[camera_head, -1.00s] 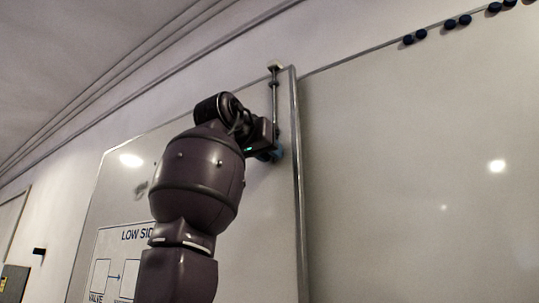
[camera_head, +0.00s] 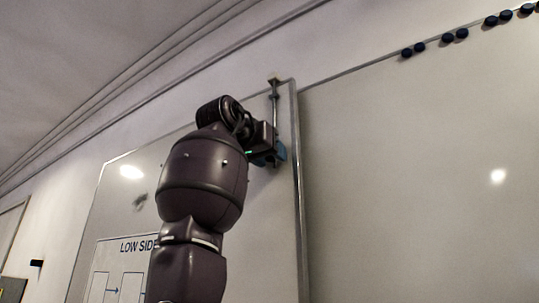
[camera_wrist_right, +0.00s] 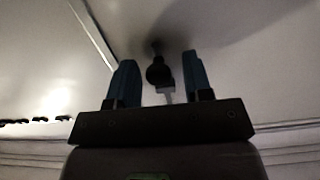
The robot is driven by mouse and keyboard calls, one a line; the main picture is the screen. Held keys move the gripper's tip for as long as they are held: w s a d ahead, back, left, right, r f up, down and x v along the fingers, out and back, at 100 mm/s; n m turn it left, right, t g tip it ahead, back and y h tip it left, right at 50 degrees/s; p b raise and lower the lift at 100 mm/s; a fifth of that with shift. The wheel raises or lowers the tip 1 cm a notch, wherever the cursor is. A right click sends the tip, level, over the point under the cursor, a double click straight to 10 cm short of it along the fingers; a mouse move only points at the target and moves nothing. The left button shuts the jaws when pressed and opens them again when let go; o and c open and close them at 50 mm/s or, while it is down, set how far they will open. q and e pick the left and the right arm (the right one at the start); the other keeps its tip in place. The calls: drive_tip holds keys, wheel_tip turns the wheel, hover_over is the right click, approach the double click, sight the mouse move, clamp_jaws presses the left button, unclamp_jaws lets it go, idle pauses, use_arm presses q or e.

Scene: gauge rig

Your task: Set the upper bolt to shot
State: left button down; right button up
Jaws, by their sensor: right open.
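The upper bolt (camera_head: 275,103) is a thin vertical rod by the top right edge of the left whiteboard panel. In the right wrist view my right gripper (camera_wrist_right: 161,76) is open, one blue finger on each side of a dark round knob (camera_wrist_right: 157,73). Gaps show between knob and fingers. A pale stub shows beside the knob. My left gripper is out of view.
The left panel (camera_head: 133,205) carries a "LOW SIDE" diagram (camera_head: 125,260), partly behind my right arm. A larger whiteboard (camera_head: 410,170) stands to the right, with several dark round magnets (camera_head: 461,33) along its top. The wall above is bare.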

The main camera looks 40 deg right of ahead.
drive_tip(key=b+v, duration=0.1)
drive_tip(key=v, duration=1)
drive_tip(key=shift+b, duration=0.4)
drive_tip(key=shift+d, duration=0.1)
